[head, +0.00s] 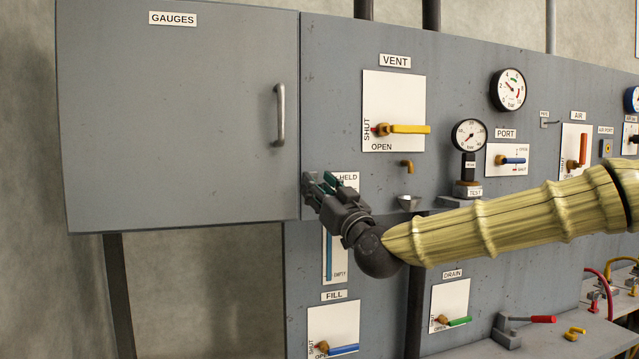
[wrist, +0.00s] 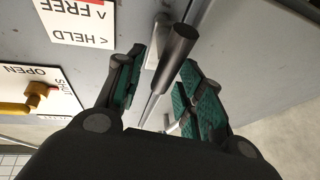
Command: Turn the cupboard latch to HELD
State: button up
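The grey cupboard (head: 180,120) labelled GAUGES has its door shut at the left in the head view. In the wrist view, the latch (wrist: 178,46) is a dark round-ended handle at the door's edge. Its label (wrist: 82,18) reads HELD and FREE, upside down in this view. My gripper (wrist: 163,60) is open, with green-padded fingers on either side of the latch handle. Contact cannot be made out clearly. In the head view my gripper (head: 318,185) is at the door's lower right corner and hides the latch and part of the HELD label (head: 347,180).
The VENT valve (head: 405,129) with its yellow lever and a small spout (head: 407,164) over a cup are to the right of my gripper. The door handle (head: 280,115) sticks out above it. Below are the level gauge (head: 329,258) and the FILL valve (head: 340,350).

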grip_shut()
